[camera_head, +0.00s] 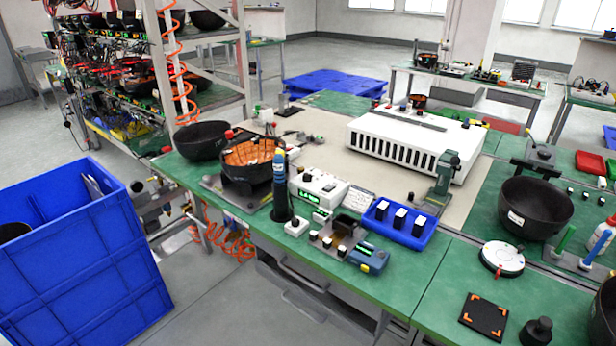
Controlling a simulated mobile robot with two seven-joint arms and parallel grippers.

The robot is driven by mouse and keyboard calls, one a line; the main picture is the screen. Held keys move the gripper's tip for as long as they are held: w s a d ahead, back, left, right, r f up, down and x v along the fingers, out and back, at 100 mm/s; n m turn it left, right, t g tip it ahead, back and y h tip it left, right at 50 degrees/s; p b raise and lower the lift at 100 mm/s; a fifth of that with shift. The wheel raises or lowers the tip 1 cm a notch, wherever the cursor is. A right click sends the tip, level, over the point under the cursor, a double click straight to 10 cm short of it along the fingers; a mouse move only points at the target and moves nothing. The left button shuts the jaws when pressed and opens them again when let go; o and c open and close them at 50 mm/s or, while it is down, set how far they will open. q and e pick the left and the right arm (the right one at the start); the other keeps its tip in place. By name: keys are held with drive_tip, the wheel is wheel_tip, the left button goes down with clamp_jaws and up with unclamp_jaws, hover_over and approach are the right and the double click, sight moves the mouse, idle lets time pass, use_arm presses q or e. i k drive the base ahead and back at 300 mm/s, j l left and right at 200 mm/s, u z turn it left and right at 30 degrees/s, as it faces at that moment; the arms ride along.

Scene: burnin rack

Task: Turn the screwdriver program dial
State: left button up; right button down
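A white box with a lit green display (307,197), which looks like the screwdriver controller (325,180), stands on the green bench near its front edge. A small dark round spot on the box may be the dial, but it is too small to tell its setting. An upright blue and black tool, probably the screwdriver (280,172), stands in a dark holder just left of the box. Neither of my grippers is in view.
A black bowl-shaped part with an orange inside (250,156) sits left of the tool. A blue tray (402,232) with black-and-white blocks and a blue-grey device (368,257) lie to the right. A large blue bin (80,250) stands on the floor at left.

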sight(307, 177)
drive_tip(key=j+z, duration=0.1)
drive_tip(key=z, duration=0.35)
drive_tip(key=i+j+z, duration=0.1)
drive_tip(key=z, duration=0.35)
drive_tip(key=j+z, duration=0.15)
drive_tip(key=z, duration=0.3)
drive_tip(key=j+z, duration=0.6)
drive_tip(key=j, duration=0.25)
drive_tip(key=k+j+z, duration=0.1)
drive_tip(key=j, duration=0.2)
drive_tip(key=k+j, duration=0.1)
drive_tip(key=j, duration=0.15)
drive_tip(key=j+z, duration=0.15)
drive_tip(key=j, duration=0.15)
drive_tip(key=k, duration=0.05)
